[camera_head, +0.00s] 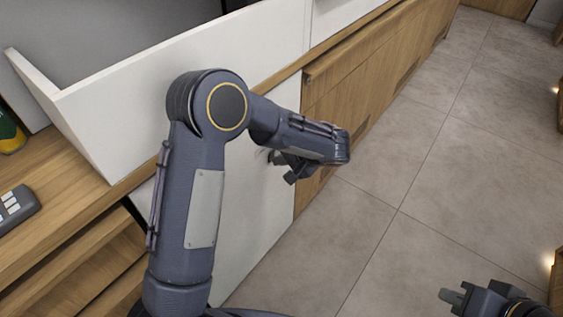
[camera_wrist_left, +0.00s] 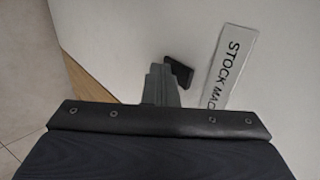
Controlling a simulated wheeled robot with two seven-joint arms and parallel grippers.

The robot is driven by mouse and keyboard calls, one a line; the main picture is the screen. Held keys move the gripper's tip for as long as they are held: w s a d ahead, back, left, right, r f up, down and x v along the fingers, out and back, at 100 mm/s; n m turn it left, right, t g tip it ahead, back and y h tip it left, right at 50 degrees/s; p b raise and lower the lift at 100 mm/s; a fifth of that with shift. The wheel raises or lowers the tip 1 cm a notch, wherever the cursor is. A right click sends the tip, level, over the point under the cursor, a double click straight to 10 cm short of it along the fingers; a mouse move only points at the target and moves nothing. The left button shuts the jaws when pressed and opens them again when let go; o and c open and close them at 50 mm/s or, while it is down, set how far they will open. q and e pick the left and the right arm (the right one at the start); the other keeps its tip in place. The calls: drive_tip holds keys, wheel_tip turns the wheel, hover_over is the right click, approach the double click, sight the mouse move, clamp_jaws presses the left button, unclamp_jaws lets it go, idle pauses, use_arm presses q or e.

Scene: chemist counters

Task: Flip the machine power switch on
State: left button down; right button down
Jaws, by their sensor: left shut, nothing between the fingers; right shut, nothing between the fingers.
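A small black switch (camera_wrist_left: 181,73) sits on a white panel (camera_wrist_left: 110,45) in the left wrist view, beside a label (camera_wrist_left: 230,66) reading "STOCK MAC", the rest cut off. My left gripper (camera_wrist_left: 159,72) is shut and empty, its grey fingertips just left of the switch. I cannot tell whether they touch it. In the head view my left gripper (camera_head: 290,177) is in front of the white panel (camera_head: 246,225) below the counter; the switch cannot be made out there. My right gripper (camera_head: 452,296) is shut and empty over the floor at the lower right.
A wooden counter (camera_head: 60,215) with a dark keypad-like device (camera_head: 16,208) and a green-and-yellow object (camera_head: 9,134) is at the left. A white upright board (camera_head: 140,95) stands on it. Wooden cabinets (camera_head: 365,75) continue beyond the panel. The tiled floor (camera_head: 420,160) is clear.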

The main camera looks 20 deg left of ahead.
use_arm(q)
drive_tip(key=shift+r, duration=0.15)
use_arm(e)
drive_tip(key=shift+r, duration=0.1)
use_arm(q)
drive_tip(key=shift+r+p, duration=0.5)
drive_tip(key=shift+r, duration=0.2)
use_arm(e)
drive_tip(key=shift+r, duration=0.25)
